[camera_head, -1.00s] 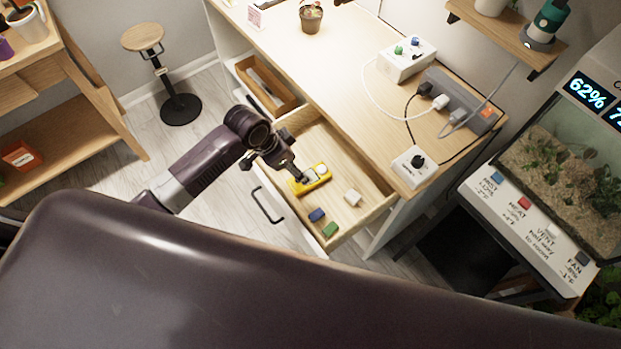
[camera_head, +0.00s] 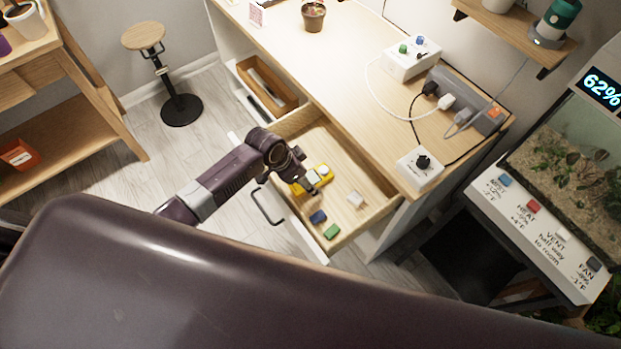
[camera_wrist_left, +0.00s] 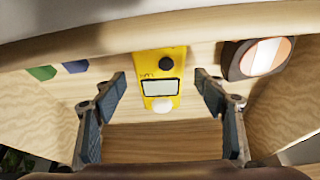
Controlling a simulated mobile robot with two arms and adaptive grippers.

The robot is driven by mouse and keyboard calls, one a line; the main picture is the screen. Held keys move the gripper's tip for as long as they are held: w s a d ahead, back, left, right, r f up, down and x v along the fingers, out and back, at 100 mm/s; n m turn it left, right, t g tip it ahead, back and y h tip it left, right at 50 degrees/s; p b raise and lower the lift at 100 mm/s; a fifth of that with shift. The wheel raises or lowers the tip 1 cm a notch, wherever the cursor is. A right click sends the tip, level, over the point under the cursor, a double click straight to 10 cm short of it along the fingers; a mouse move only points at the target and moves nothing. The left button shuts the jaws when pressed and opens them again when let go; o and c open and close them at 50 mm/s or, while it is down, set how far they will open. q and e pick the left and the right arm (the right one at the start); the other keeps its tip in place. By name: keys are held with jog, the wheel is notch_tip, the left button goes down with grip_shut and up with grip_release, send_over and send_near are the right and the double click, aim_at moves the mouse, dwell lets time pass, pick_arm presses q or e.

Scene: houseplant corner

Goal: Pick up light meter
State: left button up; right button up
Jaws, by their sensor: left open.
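The light meter is a yellow device (camera_head: 325,172) with a pale screen. It lies in the open wooden drawer, partly hidden by my left arm in the head view. My left gripper (camera_head: 309,187) is over it in the drawer. In the left wrist view the meter (camera_wrist_left: 160,90) shows its screen, a dark knob and a white dome. The open fingers of my left gripper (camera_wrist_left: 160,97) stand on either side of it, with gaps at both sides. My right gripper is not in view.
A dark-rimmed object (camera_wrist_left: 262,58) lies right of the meter in the wrist view. The desk (camera_head: 345,75) carries a power strip (camera_head: 470,100).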

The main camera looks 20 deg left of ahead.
pick_arm(q)
jog(key=shift+w+d+f, duration=0.1)
jog(key=shift+w+f, duration=0.05)
jog(key=shift+f, duration=0.2)
jog(key=c, duration=1.2)
jog(key=shift+c, duration=0.8)
jog(key=shift+r, duration=0.1)
